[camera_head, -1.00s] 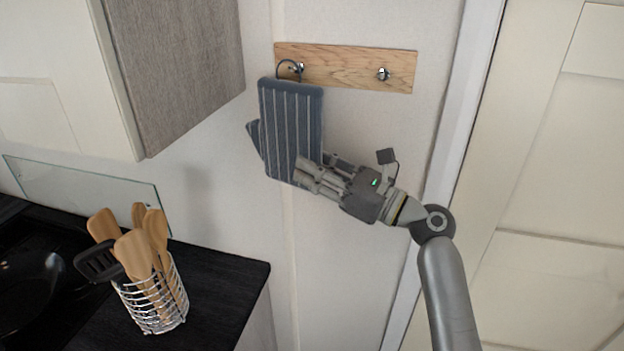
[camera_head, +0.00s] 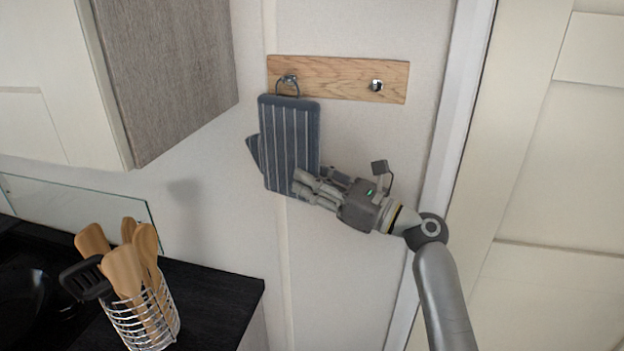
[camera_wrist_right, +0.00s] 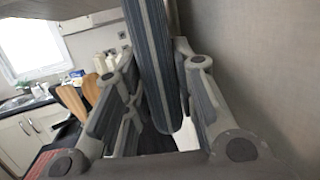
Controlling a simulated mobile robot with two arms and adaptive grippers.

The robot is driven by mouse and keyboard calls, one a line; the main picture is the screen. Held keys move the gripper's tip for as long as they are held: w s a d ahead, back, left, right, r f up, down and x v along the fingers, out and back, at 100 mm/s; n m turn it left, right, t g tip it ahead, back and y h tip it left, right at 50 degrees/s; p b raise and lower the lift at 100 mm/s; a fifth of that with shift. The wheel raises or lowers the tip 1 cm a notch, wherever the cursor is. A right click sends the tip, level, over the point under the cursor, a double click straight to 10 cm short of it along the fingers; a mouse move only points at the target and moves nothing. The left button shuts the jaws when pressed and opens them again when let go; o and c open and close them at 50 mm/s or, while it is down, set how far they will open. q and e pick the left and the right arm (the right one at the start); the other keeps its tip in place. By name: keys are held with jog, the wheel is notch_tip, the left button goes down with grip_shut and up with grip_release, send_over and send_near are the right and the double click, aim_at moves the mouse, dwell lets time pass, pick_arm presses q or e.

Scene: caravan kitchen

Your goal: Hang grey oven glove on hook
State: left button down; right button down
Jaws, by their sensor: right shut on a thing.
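The grey striped oven glove (camera_head: 288,140) is upright against the wall, just below the left hook (camera_head: 288,79) of the wooden hook rail (camera_head: 335,83). Its ring (camera_head: 287,92) overlaps the left hook in the head view; I cannot tell for sure whether it bears on the hook. My right gripper (camera_head: 304,186) is shut on the glove's lower right edge. In the right wrist view the glove (camera_wrist_right: 152,60) runs between the fingers (camera_wrist_right: 160,105). The right hook (camera_head: 376,85) is empty. My left gripper is not in view.
A wire holder (camera_head: 146,322) with wooden utensils and a black spatula stands on the dark counter (camera_head: 215,297) at lower left. A wall cupboard (camera_head: 170,70) juts out left of the glove. A door frame (camera_head: 458,120) stands right of the rail.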

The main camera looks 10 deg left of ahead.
jog(key=c, duration=1.1)
grip_release()
